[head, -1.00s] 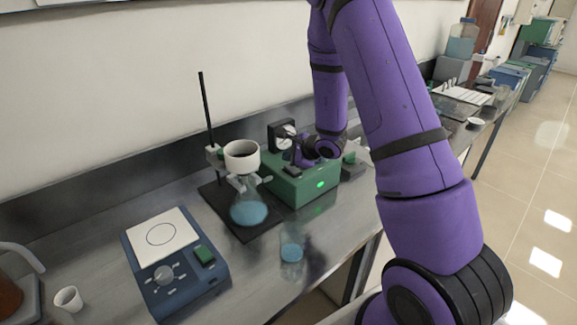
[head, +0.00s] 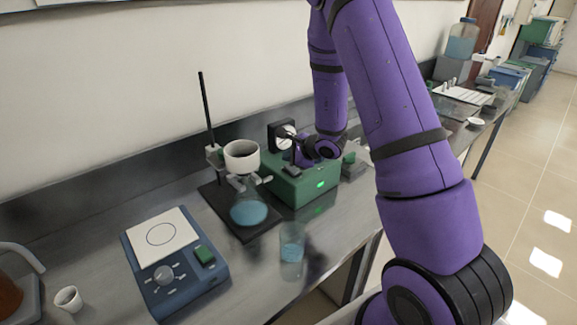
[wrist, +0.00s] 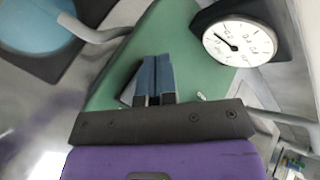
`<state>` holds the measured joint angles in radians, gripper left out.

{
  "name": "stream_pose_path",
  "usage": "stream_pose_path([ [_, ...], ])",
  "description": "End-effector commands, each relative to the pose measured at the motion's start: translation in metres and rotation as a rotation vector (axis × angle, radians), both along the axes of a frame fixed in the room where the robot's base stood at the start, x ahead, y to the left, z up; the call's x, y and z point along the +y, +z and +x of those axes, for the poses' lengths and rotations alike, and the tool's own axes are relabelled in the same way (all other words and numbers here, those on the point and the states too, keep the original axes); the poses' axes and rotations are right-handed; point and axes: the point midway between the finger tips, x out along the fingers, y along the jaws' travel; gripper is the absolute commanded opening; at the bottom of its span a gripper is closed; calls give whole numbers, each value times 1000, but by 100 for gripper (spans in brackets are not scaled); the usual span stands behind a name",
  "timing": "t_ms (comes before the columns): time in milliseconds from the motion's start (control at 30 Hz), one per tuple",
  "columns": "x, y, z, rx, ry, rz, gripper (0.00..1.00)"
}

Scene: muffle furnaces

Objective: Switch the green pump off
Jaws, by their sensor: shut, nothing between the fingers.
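The green pump (head: 318,197) sits on the bench with a bright green light (head: 320,184) on its front. A dark switch (head: 292,170) is on its top, near the front left edge. A round white gauge (head: 283,138) in a dark housing stands at the pump's back; it also shows in the wrist view (wrist: 240,42). My gripper (wrist: 154,62) is shut and empty over the green pump top (wrist: 165,35). The switch (wrist: 128,92) is partly hidden behind the fingers; I cannot tell whether they touch it. In the head view my wrist hides part of the pump's top.
A flask of blue liquid (head: 249,211) under a white funnel (head: 242,155) stands left of the pump on a stand with a dark rod (head: 205,110). A beaker (head: 292,250) is in front. A blue hotplate (head: 180,285) stands at front left.

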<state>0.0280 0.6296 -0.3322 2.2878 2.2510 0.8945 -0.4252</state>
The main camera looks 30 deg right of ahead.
Motion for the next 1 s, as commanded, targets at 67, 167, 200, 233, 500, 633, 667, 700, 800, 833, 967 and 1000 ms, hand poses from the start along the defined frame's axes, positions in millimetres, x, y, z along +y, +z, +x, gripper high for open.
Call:
stream_pose_path([
  [67, 0, -1, 0, 1, 1, 0, 0],
  [167, 0, -4, 1, 1, 1, 0, 0],
  [200, 0, -6, 1, 1, 1, 0, 0],
  [233, 0, -7, 1, 1, 1, 0, 0],
  [500, 0, -8, 1, 0, 0, 0, 0],
  [633, 0, -8, 1, 0, 0, 0, 0],
  [667, 0, -8, 1, 0, 0, 0, 0],
  [700, 0, -8, 1, 0, 0, 0, 0],
  [800, 0, -9, 1, 0, 0, 0, 0],
  [833, 0, -10, 1, 0, 0, 0, 0],
  [967, 0, -11, 1, 0, 0, 0, 0],
  [1000, 0, -11, 2, 0, 0, 0, 0],
])
